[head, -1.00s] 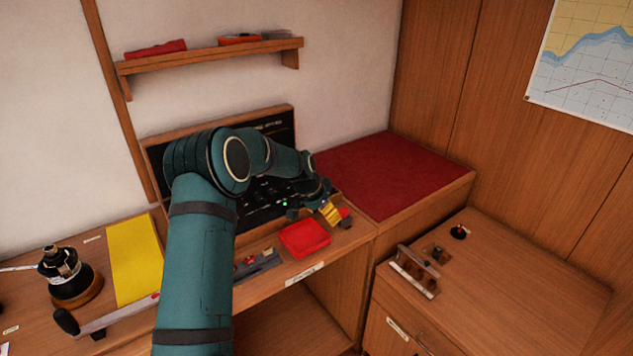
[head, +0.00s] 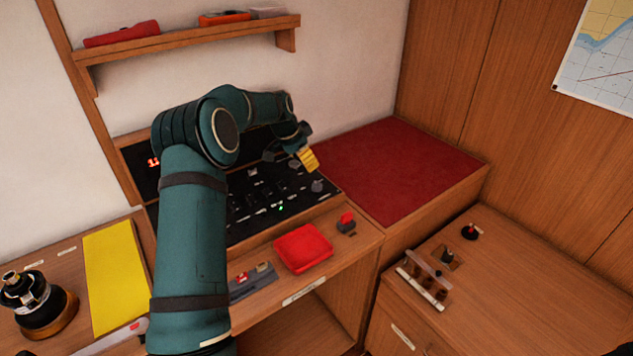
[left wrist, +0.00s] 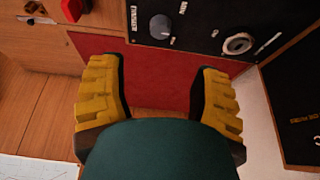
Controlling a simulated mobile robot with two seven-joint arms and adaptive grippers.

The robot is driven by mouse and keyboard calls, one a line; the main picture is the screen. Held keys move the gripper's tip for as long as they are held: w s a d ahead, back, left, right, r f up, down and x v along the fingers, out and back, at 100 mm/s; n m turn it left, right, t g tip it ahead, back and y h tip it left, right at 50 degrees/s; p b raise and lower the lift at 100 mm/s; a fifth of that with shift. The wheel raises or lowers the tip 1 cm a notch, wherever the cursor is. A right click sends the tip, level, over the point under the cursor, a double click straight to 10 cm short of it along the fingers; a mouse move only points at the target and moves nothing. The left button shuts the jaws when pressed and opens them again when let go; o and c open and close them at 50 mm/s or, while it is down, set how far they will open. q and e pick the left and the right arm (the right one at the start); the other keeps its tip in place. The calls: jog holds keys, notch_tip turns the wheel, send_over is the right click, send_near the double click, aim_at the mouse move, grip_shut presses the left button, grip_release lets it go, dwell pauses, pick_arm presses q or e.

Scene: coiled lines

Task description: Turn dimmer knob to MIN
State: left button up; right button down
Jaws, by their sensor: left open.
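The black control panel (head: 245,215) lies sloped on the desk. A grey round knob (head: 317,185) stands near its right edge; in the left wrist view this knob (left wrist: 160,27) has a label reading MIN beside it, and it looks like the dimmer knob. A second round knob (left wrist: 238,43) sits further back on the panel. My left gripper (head: 306,158) is over the panel's back right corner. In the left wrist view its yellow-padded fingers (left wrist: 160,100) are wide apart, with nothing between them, apart from both knobs.
A red cushioned top (head: 400,175) lies right of the panel. A red box (head: 303,249) and a small red-topped switch (head: 346,223) are on the desk's front strip. A shelf (head: 190,40) hangs above. My left arm hides part of the panel.

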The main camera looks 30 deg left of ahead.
aim_at(317, 184)
pick_arm(q)
jog(key=x, duration=1.2)
jog(key=shift+f, duration=0.15)
grip_shut()
